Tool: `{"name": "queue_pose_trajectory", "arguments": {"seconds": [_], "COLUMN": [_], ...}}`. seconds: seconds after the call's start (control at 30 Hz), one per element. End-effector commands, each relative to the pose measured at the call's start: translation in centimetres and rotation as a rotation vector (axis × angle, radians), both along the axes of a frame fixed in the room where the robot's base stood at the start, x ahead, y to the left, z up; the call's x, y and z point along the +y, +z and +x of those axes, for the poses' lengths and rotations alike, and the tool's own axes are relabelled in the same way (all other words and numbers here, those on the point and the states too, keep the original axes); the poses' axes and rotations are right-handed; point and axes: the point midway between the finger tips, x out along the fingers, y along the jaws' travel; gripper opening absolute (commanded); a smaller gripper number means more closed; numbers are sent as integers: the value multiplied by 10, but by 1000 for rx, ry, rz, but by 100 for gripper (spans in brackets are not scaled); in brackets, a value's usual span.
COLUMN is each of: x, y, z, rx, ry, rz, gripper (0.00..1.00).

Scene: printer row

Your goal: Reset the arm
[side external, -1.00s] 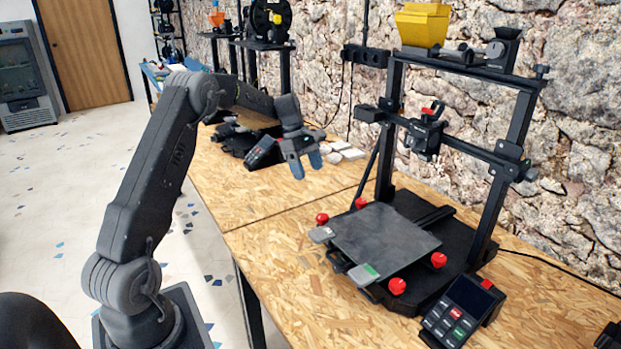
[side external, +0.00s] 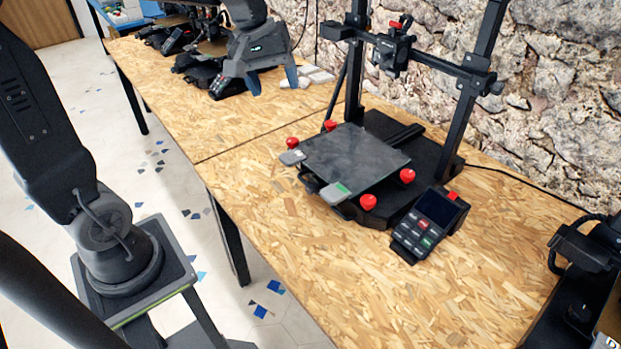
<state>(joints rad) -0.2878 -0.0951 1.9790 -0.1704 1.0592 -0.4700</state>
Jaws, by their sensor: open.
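My gripper (side external: 272,80) is at the top middle of the side external view, over the far part of the wooden bench. Its two blue fingertips are spread apart and point down, with nothing between them. It is left of the near printer's upright and apart from the print bed. My forearm is cut off by the top edge of the picture, and my lower arm and base stand at the left.
The near printer (side external: 448,124) has a dark print bed (side external: 352,157) with red knobs and a control panel (side external: 430,222). Pale blocks (side external: 312,76) lie behind my gripper. Another printer (side external: 205,68) stands beyond it. The bench front (side external: 330,285) is clear.

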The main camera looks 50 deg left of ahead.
Motion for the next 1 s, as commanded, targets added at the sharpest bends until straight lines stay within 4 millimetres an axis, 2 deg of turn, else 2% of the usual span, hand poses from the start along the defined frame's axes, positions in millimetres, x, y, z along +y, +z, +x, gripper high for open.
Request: {"name": "queue_pose_trajectory", "arguments": {"seconds": [0.03,0.2,0.3,0.4,0.6,1.0], "x": [-16,-51,-64,-72,-77,-77], "y": [6,6,-1,-9,-18,-19], "z": [-19,-79,-109,-131,-150,-151], "rx": [-35,-140,-194,-235,-274,-274], "ry": [-87,-380,-529,-644,-751,-757], "rz": [40,179,255,314,372,374], "gripper": [65,65,65,65,65,65]}}
